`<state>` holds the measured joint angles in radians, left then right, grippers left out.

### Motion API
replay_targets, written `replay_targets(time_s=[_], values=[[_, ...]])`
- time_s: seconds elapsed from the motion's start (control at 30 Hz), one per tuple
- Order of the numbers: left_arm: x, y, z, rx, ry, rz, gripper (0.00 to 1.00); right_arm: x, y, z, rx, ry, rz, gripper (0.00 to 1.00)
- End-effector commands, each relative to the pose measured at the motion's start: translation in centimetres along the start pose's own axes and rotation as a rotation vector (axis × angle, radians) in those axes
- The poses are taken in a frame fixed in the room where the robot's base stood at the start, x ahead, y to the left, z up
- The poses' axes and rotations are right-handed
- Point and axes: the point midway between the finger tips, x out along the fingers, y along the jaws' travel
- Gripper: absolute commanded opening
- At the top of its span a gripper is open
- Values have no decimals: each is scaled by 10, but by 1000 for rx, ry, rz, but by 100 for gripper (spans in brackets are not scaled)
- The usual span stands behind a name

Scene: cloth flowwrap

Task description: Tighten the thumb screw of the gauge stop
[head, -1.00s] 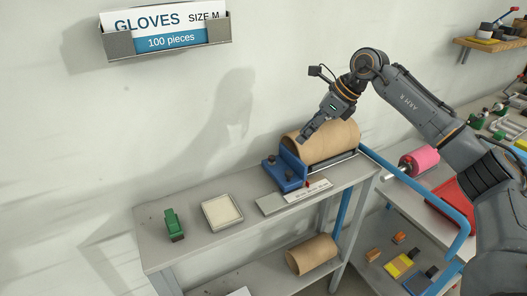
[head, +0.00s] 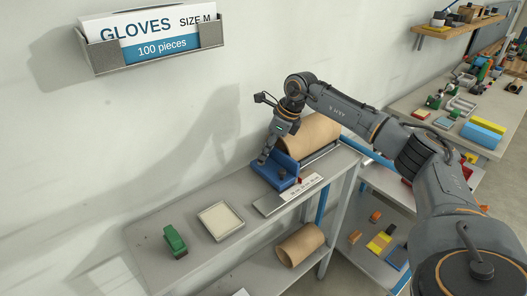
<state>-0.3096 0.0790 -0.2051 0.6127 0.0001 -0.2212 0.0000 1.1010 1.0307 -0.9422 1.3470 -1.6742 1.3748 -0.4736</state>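The gauge stop (head: 284,160) is a blue block at the end of a cardboard roll, on the upper shelf, beside a pale scale strip. One dark knob (head: 283,174) shows on its front part. Another spot on its left side, where a dark knob showed earlier, is covered by my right gripper (head: 263,160). The fingers point down at that spot and seem to reach it; I cannot tell whether they touch or grip a knob. The finger gap is too small to read. My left gripper is not in view.
The cardboard roll (head: 312,136) lies right behind the gauge stop. The scale strip (head: 302,188) lies in front. A green item (head: 174,241) and a pale square tray (head: 221,221) stand left on the shelf. A glove box holder (head: 150,50) hangs on the wall. A cluttered bench (head: 420,103) is at right.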

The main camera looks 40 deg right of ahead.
Motion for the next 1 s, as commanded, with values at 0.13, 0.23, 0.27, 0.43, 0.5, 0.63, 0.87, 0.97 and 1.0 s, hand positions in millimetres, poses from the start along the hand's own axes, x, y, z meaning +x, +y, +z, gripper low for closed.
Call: replay_targets(time_s=[0.13, 0.23, 0.27, 0.43, 0.5, 0.63, 0.87, 0.97, 1.0], values=[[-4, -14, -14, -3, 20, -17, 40, 17, 0, 0, 1, 0, 1, 29], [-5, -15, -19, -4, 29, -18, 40, 22, 0, 0, 0, 0, 0, 29], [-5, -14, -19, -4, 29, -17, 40, 23, 0, 0, 0, 0, 0, 29], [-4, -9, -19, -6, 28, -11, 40, 24, 0, 0, 0, -1, -1, 29], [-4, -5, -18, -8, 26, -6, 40, 24, 0, 0, 0, -1, 0, 29], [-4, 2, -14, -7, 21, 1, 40, 24, 0, 0, 0, -1, 0, 9], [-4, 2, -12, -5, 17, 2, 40, 24, 0, 0, 2, -1, -1, 0], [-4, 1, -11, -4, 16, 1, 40, 24, 0, 0, 12, 0, -6, 0], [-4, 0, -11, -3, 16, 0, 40, 24, 0, 0, 20, 0, -9, 0]])
